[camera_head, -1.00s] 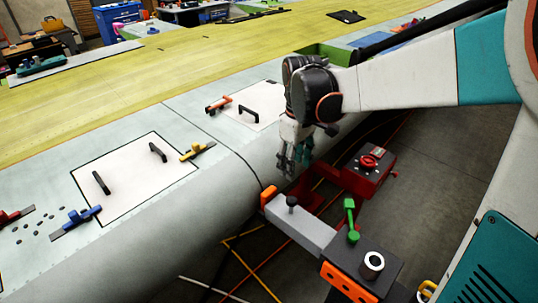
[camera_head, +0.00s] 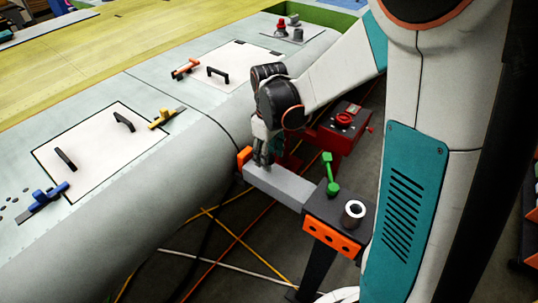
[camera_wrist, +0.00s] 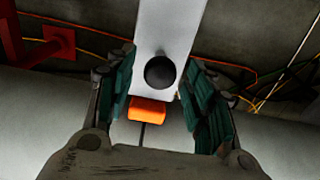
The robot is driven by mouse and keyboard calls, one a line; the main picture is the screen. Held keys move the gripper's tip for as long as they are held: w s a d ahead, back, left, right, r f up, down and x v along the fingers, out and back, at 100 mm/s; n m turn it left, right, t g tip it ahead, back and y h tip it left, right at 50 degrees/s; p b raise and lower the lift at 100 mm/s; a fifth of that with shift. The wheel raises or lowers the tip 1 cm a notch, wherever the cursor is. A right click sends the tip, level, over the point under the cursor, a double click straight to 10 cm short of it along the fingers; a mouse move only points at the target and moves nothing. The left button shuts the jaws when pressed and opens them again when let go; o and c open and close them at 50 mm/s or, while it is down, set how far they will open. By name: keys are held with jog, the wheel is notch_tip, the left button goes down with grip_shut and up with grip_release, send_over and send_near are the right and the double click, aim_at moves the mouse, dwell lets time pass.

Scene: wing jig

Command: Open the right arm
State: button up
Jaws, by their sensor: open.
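The right arm of the jig is a light grey bar (camera_head: 280,187) with an orange end pad (camera_head: 245,156) against or close to the wing's rounded edge; I cannot tell if they touch. In the wrist view the bar (camera_wrist: 168,25) carries a round black knob (camera_wrist: 160,71), with the orange pad (camera_wrist: 148,110) beyond it. My gripper (camera_head: 262,155) is over the pad end of the bar and hides the knob in the head view. Its two teal-padded fingers are open on either side of the knob, apart from it.
A green handle (camera_head: 329,175) and a white ring (camera_head: 354,212) sit on the dark block at the bar's other end. A red box (camera_head: 343,128) stands behind. The wing (camera_head: 165,180) lies left, with loose cables (camera_head: 235,235) on the floor.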

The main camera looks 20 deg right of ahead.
jog(key=shift+c, duration=0.5)
grip_shut()
send_over(295, 186)
jog(key=shift+d, duration=0.15)
jog(key=shift+o, duration=0.5)
grip_release()
jog(key=shift+r, duration=0.15)
